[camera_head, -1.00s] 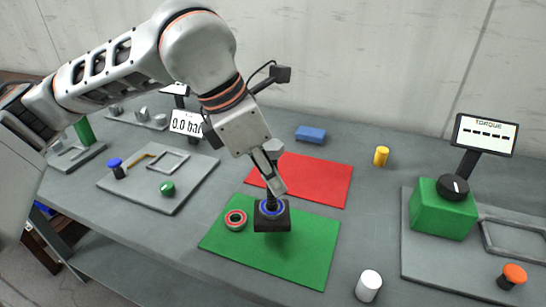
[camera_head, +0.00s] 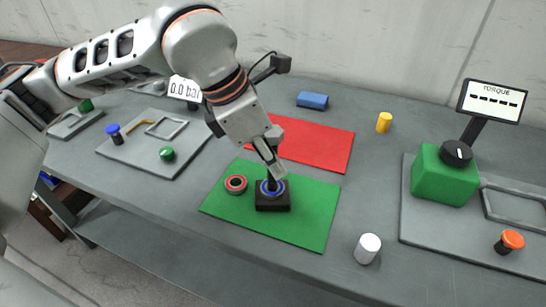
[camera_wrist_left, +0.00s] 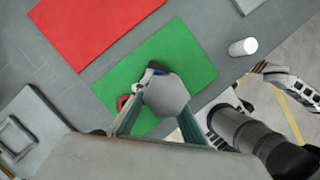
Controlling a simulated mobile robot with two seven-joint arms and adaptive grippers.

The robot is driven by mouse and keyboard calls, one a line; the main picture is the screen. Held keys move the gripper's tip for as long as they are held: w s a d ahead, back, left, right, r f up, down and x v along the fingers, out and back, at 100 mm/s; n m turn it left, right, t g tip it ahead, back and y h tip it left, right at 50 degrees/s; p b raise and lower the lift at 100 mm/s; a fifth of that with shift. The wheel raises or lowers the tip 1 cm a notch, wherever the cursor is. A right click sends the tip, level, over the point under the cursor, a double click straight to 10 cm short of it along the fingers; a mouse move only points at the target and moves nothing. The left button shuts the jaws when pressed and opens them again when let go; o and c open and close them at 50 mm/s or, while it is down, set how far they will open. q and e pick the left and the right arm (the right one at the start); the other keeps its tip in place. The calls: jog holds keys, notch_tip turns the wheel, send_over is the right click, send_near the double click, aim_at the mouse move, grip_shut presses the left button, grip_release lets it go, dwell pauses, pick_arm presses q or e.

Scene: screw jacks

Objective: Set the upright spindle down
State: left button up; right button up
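The upright spindle shows as a dark rod (camera_head: 272,184) rising from a square black base (camera_head: 273,203), with a blue ring (camera_head: 265,189) around its foot. My left gripper (camera_head: 276,170) is above the base, pointing down, shut on the spindle's upper part. The base is over the green mat (camera_head: 312,217) and looks level, at or very near its surface. In the left wrist view, a grey faceted head (camera_wrist_left: 167,96) sits between the fingers and hides most of the base. My right gripper is not in view.
A red-and-grey ring (camera_head: 235,184) lies on the green mat just left of the base. A red mat (camera_head: 318,144) lies behind. A white cylinder (camera_head: 367,248) stands at front right, and a green block with a black knob (camera_head: 444,178) stands farther right. The green mat's right part is clear.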

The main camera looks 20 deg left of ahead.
pick_arm(q)
jog(key=shift+o, duration=1)
jog(key=shift+r, duration=0.5)
jog(key=p+v, duration=0.1)
jog(key=v, duration=1)
jog(key=shift+a+p, duration=0.15)
jog(key=shift+p, duration=0.15)
jog(key=shift+s+r, duration=0.1)
jog(key=shift+s, duration=0.05)
